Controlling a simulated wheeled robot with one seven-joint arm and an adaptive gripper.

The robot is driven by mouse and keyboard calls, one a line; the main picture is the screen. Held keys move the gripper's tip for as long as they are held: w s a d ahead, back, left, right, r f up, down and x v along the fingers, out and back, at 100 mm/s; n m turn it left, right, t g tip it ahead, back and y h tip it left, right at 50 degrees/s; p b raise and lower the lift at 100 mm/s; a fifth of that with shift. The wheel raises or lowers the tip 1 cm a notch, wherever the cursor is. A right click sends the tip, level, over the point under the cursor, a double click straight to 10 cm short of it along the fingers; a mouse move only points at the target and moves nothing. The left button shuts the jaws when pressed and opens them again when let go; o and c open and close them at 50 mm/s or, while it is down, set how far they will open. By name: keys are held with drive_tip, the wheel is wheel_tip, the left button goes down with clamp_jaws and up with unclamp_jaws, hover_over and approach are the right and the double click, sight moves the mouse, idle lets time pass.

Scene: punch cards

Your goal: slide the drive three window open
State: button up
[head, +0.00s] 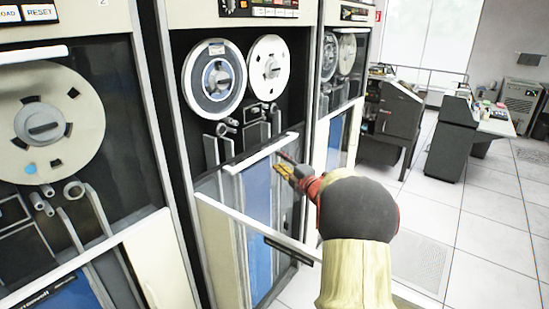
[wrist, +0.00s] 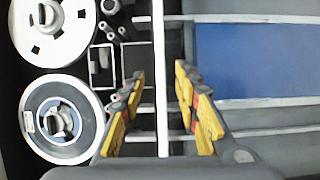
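The middle tape drive (head: 247,20) has a window with a pale top rail (head: 255,157). The rail sits below the two reels, and the reels show uncovered above it. My gripper (head: 284,166) is at the right part of this rail. In the wrist view, my gripper (wrist: 160,85) is open, with its yellow fingers on either side of the pale rail (wrist: 159,45). A small gap shows between the rail and each finger, so it is not clamped. My forearm hides part of the drive's lower right side.
A left drive (head: 118,120), its cabinet marked 2, has a reel behind glass. Another drive (head: 345,15) stands to the right. A pale bar (head: 245,222) crosses in front of the middle drive's lower part. Desks (head: 462,135) and clear tiled floor (head: 490,235) lie right.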

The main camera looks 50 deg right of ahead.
drive_tip(key=shift+v, duration=2.05)
